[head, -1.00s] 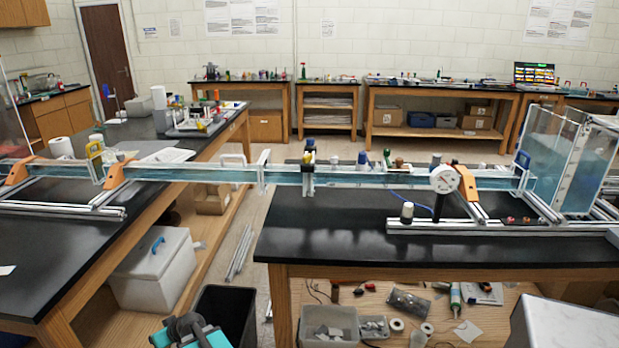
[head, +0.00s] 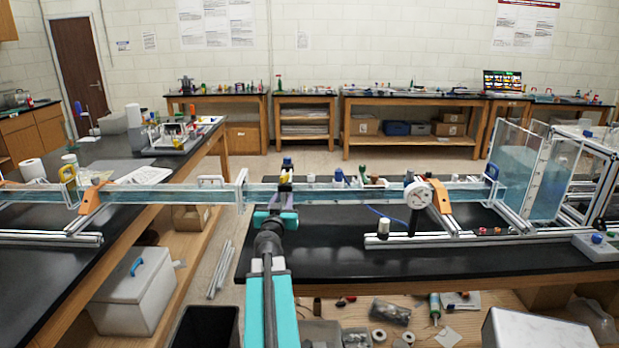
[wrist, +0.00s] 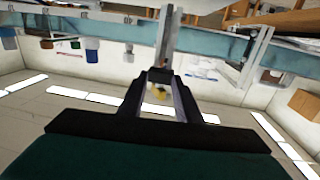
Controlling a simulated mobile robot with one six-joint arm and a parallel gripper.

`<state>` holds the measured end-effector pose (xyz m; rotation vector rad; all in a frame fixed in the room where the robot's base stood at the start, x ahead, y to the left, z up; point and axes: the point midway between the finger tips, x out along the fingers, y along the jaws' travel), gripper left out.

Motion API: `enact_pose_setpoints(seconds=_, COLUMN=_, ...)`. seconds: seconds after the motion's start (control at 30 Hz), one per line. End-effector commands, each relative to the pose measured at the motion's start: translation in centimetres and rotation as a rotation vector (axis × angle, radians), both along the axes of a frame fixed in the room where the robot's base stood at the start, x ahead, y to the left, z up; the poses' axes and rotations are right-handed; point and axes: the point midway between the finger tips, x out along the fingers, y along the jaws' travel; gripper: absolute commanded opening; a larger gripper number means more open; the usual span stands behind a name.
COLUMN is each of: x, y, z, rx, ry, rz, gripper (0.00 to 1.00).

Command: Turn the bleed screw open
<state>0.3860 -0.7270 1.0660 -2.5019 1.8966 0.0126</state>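A small fitting with a blue knob (head: 287,162) and a yellowish part under it stands at the clear water channel (head: 330,192); I cannot make out which part is the bleed screw. My gripper (head: 283,190) is at the end of my outstretched arm, in front of the channel just below the blue knob, and partly covers the fitting. In the wrist view, which is upside down, my gripper (wrist: 160,76) has its two dark fingers apart, with a pale post beyond the tips. A small yellow thing (wrist: 160,92) shows in the gap; whether it is touched cannot be told.
The channel runs across both black benches. To the right stand a round dial gauge (head: 418,195), a white-topped knob (head: 383,227) and a clear tank (head: 525,180). A white cooler (head: 141,268) is on the low shelf at left.

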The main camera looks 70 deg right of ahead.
Motion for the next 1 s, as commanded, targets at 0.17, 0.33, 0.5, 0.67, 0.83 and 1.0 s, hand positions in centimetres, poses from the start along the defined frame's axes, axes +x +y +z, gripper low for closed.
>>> enact_pose_setpoints(seconds=0.17, x=-4.9, y=-2.0, z=1.7, rx=-0.007, ry=-0.005, rz=-0.110, gripper=0.31)
enact_pose_setpoints(seconds=0.33, x=-5.8, y=-2.2, z=1.9, rx=-0.006, ry=-0.005, rz=-0.131, gripper=0.31)
enact_pose_setpoints(seconds=0.5, x=-5.7, y=-2.2, z=1.9, rx=-0.006, ry=-0.005, rz=-0.129, gripper=0.31)
enact_pose_setpoints(seconds=0.67, x=-5.6, y=-2.3, z=1.9, rx=-0.006, ry=-0.005, rz=-0.128, gripper=0.31)
enact_pose_setpoints(seconds=0.83, x=-5.5, y=-2.8, z=1.9, rx=-0.006, ry=-0.005, rz=-0.128, gripper=0.31)
enact_pose_setpoints(seconds=1.0, x=-5.3, y=-4.0, z=1.9, rx=-0.006, ry=-0.005, rz=-0.128, gripper=0.31)
